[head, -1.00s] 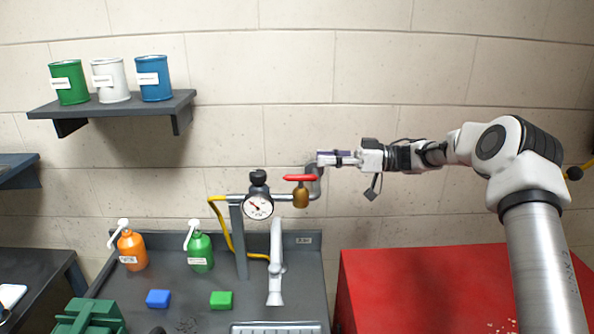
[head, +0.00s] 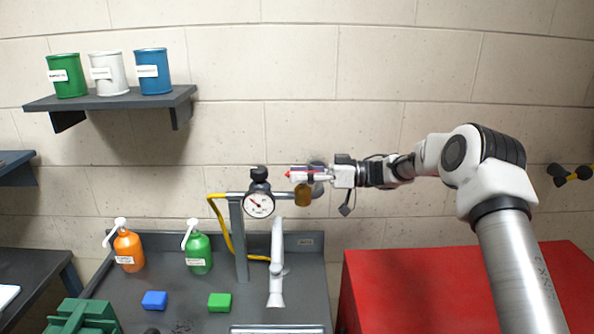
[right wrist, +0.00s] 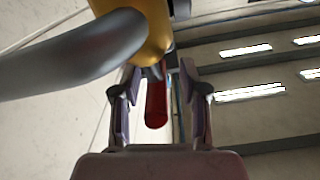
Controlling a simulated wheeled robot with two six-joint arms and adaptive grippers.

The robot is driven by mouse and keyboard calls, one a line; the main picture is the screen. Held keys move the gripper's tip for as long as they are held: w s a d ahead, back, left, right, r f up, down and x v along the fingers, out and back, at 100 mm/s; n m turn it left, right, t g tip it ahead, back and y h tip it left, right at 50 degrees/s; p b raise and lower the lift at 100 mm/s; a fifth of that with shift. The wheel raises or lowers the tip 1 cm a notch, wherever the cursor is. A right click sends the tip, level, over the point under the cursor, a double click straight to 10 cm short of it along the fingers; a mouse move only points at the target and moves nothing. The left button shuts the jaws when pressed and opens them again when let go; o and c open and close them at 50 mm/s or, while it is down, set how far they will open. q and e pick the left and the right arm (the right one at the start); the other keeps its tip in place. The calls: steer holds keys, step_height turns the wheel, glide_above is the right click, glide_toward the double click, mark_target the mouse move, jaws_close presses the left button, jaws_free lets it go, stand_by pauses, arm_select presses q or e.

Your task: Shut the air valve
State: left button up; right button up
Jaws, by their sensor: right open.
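The air valve has a brass body (head: 303,194) on a grey pipe beside a round gauge (head: 258,204). Its red lever (head: 288,174) is mostly hidden behind my right gripper (head: 302,174); only its left tip shows in the head view. In the right wrist view the red lever (right wrist: 156,103) lies between the two open fingers of my right gripper (right wrist: 160,108), with the brass body (right wrist: 156,30) beyond it. I cannot tell whether a finger touches the lever. My left gripper is not in view.
A yellow hose (head: 222,222) hangs left of the gauge post. An orange bottle (head: 128,249), a green bottle (head: 198,252) and blue and green blocks stand on the dark bench below. A red cabinet (head: 450,290) stands at the right. A shelf with cans (head: 110,102) is at upper left.

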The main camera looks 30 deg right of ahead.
steer(key=shift+w+a+f, duration=0.15)
steer(key=shift+w+a, duration=0.15)
steer(key=shift+d, duration=0.1)
steer(key=shift+c, duration=0.6)
steer(key=shift+s, duration=0.1)
jaws_close()
